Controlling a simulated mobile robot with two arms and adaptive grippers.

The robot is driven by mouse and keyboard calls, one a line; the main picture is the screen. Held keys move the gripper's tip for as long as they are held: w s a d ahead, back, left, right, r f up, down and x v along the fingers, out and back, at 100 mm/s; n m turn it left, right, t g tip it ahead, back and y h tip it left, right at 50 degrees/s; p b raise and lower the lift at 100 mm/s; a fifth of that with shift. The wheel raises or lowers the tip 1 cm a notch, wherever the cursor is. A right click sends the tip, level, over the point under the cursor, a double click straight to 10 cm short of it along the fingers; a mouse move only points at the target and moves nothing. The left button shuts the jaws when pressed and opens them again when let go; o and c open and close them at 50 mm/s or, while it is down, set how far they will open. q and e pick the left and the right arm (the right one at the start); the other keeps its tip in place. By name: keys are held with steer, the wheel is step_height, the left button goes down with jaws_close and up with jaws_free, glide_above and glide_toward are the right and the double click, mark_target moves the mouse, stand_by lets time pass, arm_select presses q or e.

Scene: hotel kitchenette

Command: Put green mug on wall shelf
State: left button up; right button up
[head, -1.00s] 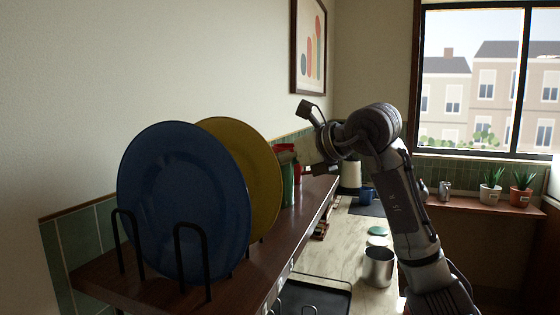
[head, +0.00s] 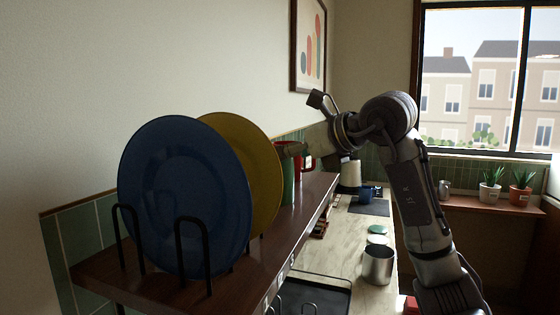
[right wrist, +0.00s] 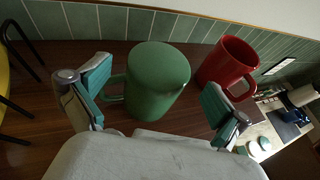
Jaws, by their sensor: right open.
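The green mug (head: 288,182) stands on the wooden wall shelf (head: 255,262), partly behind the yellow plate in the head view. In the right wrist view the green mug (right wrist: 158,82) shows a closed green top, so it looks upside down, with its handle to the left. My right gripper (right wrist: 155,88) is open, one finger on each side of the mug, with visible gaps. In the head view my right gripper (head: 312,152) is over the shelf near the mug, its fingers partly hidden. My left gripper is not in view.
A red mug (right wrist: 228,65) stands upright close beside the green one. A blue plate (head: 185,200) and a yellow plate (head: 262,170) stand in a black rack on the near shelf. Below, the counter (head: 345,240) holds a metal canister (head: 378,265) and a black tray (head: 318,295).

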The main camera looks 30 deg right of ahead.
steer(key=b+v, duration=0.1)
steer(key=v, duration=0.8)
steer(key=shift+s, duration=0.4)
steer(key=shift+w+d, duration=0.1)
